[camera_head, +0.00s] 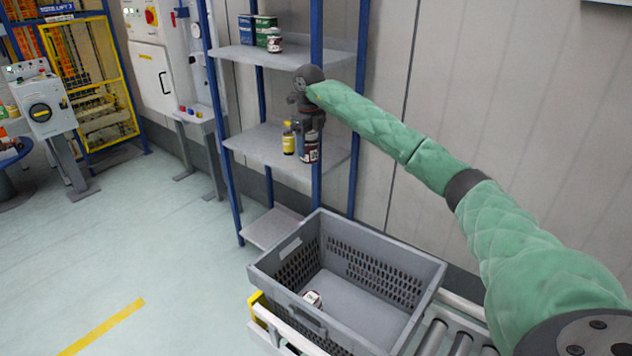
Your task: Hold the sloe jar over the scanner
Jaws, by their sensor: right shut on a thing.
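My right gripper (308,124) is at the middle shelf of the blue-posted rack, pointing down. It is shut on a dark jar with a white and red label (312,150), at the middle shelf. I cannot tell whether the jar touches the shelf, and its label is too small to read. Similar jars show on the top shelf (274,42) and in the grey crate (312,299); I cannot tell from the labels which is sloe. I cannot make out a scanner for certain. My left gripper is not in view.
A yellow bottle (288,140) stands close beside the held jar. Green boxes (264,24) stand on the top shelf (232,54). The grey crate (268,268) sits on a roller conveyor (462,343) below. A grey control stand (42,112) is at left; the floor between is open.

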